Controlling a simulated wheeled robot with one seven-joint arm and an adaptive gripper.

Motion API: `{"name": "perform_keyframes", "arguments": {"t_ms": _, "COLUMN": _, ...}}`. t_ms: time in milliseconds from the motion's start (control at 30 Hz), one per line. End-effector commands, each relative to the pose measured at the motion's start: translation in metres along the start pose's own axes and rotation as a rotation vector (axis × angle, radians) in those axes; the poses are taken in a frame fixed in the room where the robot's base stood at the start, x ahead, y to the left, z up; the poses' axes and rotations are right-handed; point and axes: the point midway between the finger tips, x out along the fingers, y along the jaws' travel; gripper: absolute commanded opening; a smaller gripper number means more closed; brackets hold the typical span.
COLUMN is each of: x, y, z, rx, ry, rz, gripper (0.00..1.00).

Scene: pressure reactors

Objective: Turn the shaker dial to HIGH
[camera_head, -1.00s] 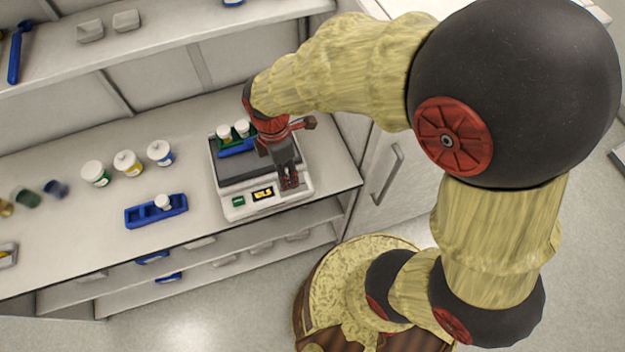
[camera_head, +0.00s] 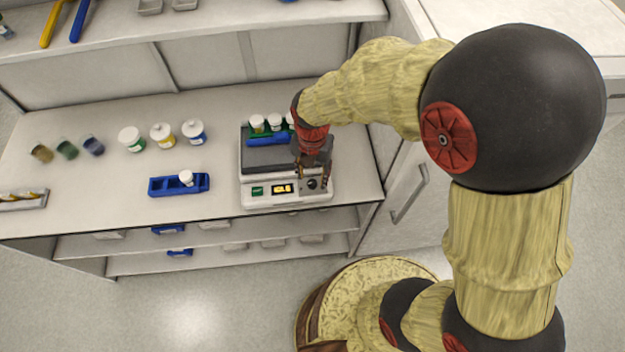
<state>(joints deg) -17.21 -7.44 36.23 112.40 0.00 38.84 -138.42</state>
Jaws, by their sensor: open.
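The shaker (camera_head: 254,202) stands on the bench, a pale box with a dark platform on top. Its front panel has a green button (camera_head: 257,191), a small lit display (camera_head: 285,189) whose text is too small to read surely, and a round dark dial (camera_head: 312,184) at the right. My gripper (camera_head: 313,186) points down at the dial, open, with one finger on each side of it. I cannot tell whether the fingers touch the dial. The dial's pointer and labels are too small to read.
On the platform sit a blue rack (camera_head: 262,141) and several white-capped vials (camera_head: 257,122). Left of the shaker are a blue tray (camera_head: 160,187) with one vial and several jars (camera_head: 162,135). A shelf (camera_head: 215,30) runs above the bench.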

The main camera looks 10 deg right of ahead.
Motion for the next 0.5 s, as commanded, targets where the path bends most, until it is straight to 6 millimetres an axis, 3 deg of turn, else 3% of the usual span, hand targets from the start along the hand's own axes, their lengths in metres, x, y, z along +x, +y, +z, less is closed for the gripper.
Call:
{"name": "perform_keyframes", "arguments": {"t_ms": 200, "x": 0.027, "y": 0.000, "z": 0.000, "rx": 0.001, "ry": 0.001, "rz": -0.001, "gripper": 0.41}}
{"name": "perform_keyframes", "arguments": {"t_ms": 500, "x": 0.034, "y": 0.000, "z": 0.000, "rx": 0.001, "ry": -0.001, "rz": 0.001, "gripper": 0.41}}
